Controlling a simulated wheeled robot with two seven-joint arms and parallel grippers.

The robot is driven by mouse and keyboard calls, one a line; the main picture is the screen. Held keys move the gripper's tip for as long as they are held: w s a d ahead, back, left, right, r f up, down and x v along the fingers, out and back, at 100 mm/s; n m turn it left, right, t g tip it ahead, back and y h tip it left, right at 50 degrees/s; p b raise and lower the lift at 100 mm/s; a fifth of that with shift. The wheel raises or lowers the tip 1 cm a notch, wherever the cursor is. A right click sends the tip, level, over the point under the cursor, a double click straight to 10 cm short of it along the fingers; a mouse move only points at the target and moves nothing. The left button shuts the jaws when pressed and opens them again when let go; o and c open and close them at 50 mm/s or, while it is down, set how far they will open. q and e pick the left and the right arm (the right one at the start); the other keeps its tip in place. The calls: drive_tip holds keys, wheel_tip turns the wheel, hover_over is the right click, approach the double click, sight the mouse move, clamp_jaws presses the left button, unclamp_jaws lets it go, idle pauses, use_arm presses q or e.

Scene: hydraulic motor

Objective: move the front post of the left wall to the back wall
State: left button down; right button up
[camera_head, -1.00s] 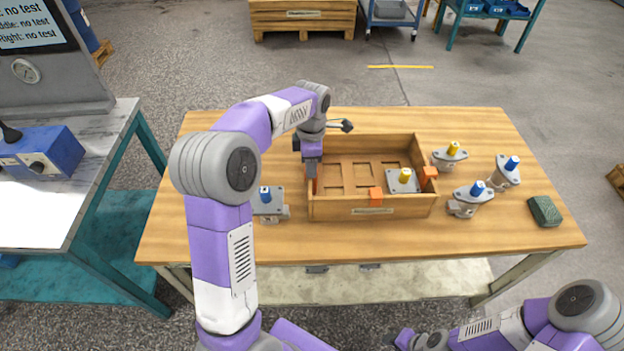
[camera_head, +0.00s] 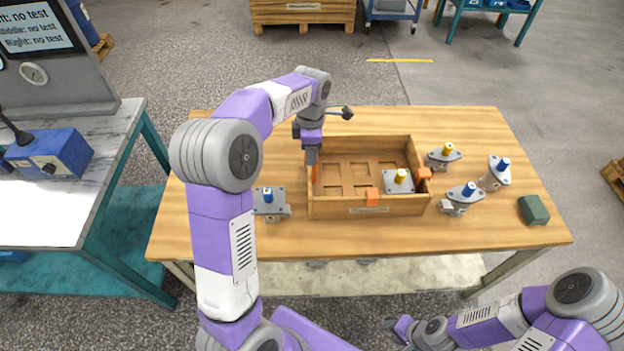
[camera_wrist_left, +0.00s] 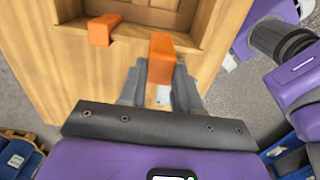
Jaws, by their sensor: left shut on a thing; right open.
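A wooden box (camera_head: 400,206) with a divided floor stands on the table. My left gripper (camera_head: 311,160) is at its left wall and is shut on an orange post, the front one of that wall. This post (camera_wrist_left: 161,58) sits between the fingers in the left wrist view. The wall's other orange post (camera_wrist_left: 103,30) is beside it, apart from the fingers. I cannot tell whether the held post is clear of the wall. The back wall (camera_head: 370,145) shows no post. My right gripper (camera_head: 392,326) is open and empty, low in front of the table.
Orange posts sit on the front wall (camera_head: 372,197) and right wall (camera_head: 424,173). A yellow-topped motor (camera_head: 399,180) is in the box. A blue-topped motor (camera_head: 270,203) stands left; several stand right, near a green block (camera_head: 534,210).

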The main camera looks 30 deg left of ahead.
use_arm(q)
drive_tip(key=shift+r+p, duration=1.95)
drive_tip(key=shift+r, duration=0.35)
drive_tip(key=shift+f, duration=0.1)
